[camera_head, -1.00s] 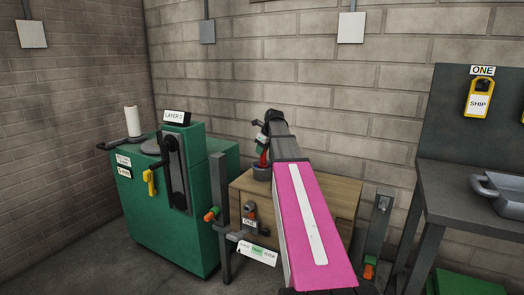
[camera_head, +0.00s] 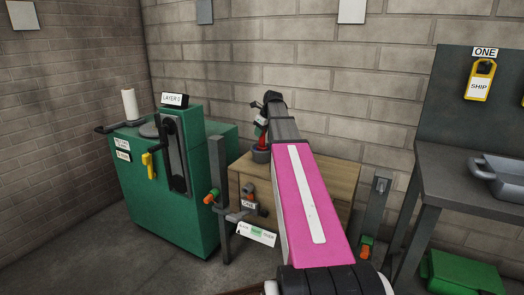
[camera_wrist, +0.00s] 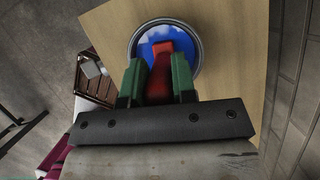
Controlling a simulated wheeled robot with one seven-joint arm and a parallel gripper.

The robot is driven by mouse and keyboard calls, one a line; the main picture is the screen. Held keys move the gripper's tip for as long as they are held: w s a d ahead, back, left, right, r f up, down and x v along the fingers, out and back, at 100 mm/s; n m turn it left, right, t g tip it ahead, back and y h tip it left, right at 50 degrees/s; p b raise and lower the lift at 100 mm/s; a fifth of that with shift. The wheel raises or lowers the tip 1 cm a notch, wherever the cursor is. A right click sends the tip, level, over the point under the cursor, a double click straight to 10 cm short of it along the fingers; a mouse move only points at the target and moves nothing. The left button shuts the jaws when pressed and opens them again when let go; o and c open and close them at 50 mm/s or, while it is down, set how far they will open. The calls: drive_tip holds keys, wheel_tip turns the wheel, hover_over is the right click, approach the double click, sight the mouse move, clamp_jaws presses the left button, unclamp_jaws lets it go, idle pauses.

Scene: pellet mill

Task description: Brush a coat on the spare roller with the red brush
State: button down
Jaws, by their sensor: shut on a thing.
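My gripper (camera_wrist: 158,78) has two green fingers shut on the red brush (camera_wrist: 161,60). The brush points into a round grey pot (camera_wrist: 137,36), whose inside looks blue with pale patches. Whether the bristles touch the contents is hidden. In the head view the red brush (camera_head: 261,133) hangs from my gripper at the grey pot (camera_head: 261,154), at the back left of a wooden cabinet (camera_head: 340,180). I cannot pick out the spare roller for certain in either view.
A green machine (camera_head: 165,210) with a black crank and an upright white cylinder (camera_head: 129,105) stands left. A post with orange-ended clamps (camera_head: 213,196) and a label strip (camera_head: 256,234) is before the cabinet. A dark bench (camera_head: 470,195) with a grey tray (camera_head: 497,180) stands right.

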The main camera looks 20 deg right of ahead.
drive_tip(key=shift+r, duration=5.45)
